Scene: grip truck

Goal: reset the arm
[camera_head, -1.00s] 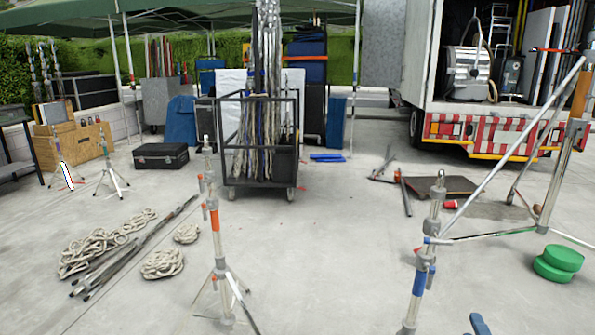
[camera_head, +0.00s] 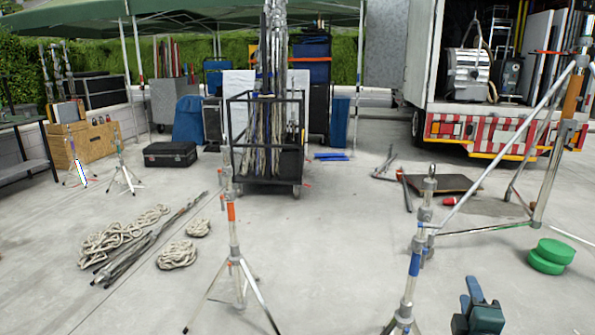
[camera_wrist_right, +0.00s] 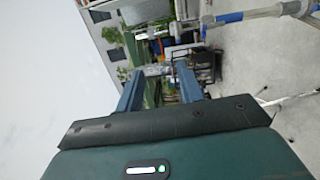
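My right gripper (camera_head: 470,290) is low at the right of the head view, dark teal with blue fingers. It is in front of the floor, to the right of a light stand with a blue band (camera_head: 413,262). In the right wrist view the two fingers of the right gripper (camera_wrist_right: 159,80) stand apart with nothing held between them, so it is open. That view is turned sideways. My left gripper is not in view.
A stand with an orange band (camera_head: 234,240) is at center front. Coiled ropes (camera_head: 178,254) and poles lie at left. A wheeled cart (camera_head: 264,183) stands behind. Green discs (camera_head: 551,256) lie at right near a metal frame; a truck (camera_head: 490,135) is at back right.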

